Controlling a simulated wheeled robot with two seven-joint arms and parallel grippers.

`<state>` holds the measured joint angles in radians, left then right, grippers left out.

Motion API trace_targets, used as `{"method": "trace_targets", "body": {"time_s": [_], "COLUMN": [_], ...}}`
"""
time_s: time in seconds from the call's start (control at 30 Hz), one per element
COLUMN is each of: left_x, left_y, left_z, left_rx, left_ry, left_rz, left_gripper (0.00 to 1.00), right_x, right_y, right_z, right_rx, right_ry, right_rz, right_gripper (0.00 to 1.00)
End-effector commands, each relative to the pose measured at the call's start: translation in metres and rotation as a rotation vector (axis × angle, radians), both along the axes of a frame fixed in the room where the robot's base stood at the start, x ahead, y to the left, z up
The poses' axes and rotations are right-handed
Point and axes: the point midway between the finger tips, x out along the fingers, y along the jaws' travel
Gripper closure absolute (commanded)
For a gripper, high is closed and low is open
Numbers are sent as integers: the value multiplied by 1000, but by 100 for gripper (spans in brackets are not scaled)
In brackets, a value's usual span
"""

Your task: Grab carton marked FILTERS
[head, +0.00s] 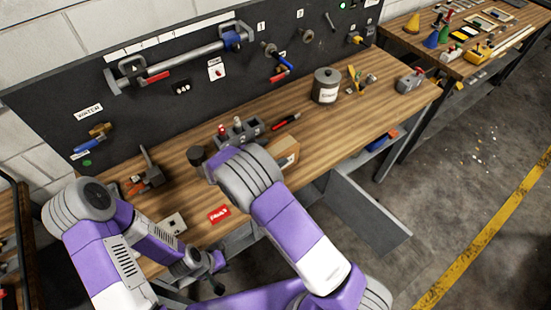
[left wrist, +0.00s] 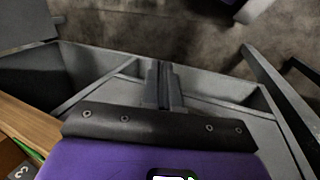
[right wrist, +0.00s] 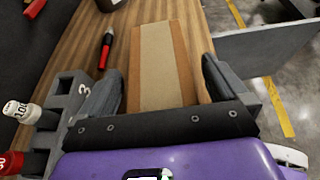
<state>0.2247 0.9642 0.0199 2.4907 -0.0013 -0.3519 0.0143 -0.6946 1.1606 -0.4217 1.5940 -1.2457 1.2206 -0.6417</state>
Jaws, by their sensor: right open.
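A brown carton (head: 284,152) with a pale label on its front side stands on the wooden workbench; the label's text is too small to read. In the right wrist view the carton (right wrist: 160,65) shows from above, with a tan tape strip along its top. My right gripper (right wrist: 160,88) is open, one finger on each side of the carton; I cannot tell whether they touch it. In the head view my right wrist hides part of the carton. My left gripper (left wrist: 164,80) is shut and empty, low at the bench front, above a grey open drawer or tray.
A grey numbered holder (right wrist: 65,115) with white- and red-capped items stands close left of my right gripper. A red-black marker (right wrist: 106,48) lies beyond it. A grey panel (head: 368,212) juts out from the bench front.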

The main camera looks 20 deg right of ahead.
Motion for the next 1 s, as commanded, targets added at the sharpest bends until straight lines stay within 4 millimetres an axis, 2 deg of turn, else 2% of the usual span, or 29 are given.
{"method": "trace_targets", "body": {"time_s": [0.17, 0.2, 0.8, 1.0], "left_x": [0, 0, 0, 0], "left_y": [0, 0, 0, 0], "left_z": [0, 0, 0, 0], "left_rx": [0, 0, 0, 0], "left_ry": [0, 0, 0, 0], "left_rz": [0, 0, 0, 0], "left_gripper": [100, 100, 100, 100], "right_x": [0, 0, 1, 1], "right_y": [0, 0, 0, 0], "right_z": [0, 0, 1, 2], "right_rx": [0, 0, -1, -1], "right_ry": [0, 0, -4, -4], "right_rz": [1, 1, 0, 0], "right_gripper": [0, 3, 93, 93]}}
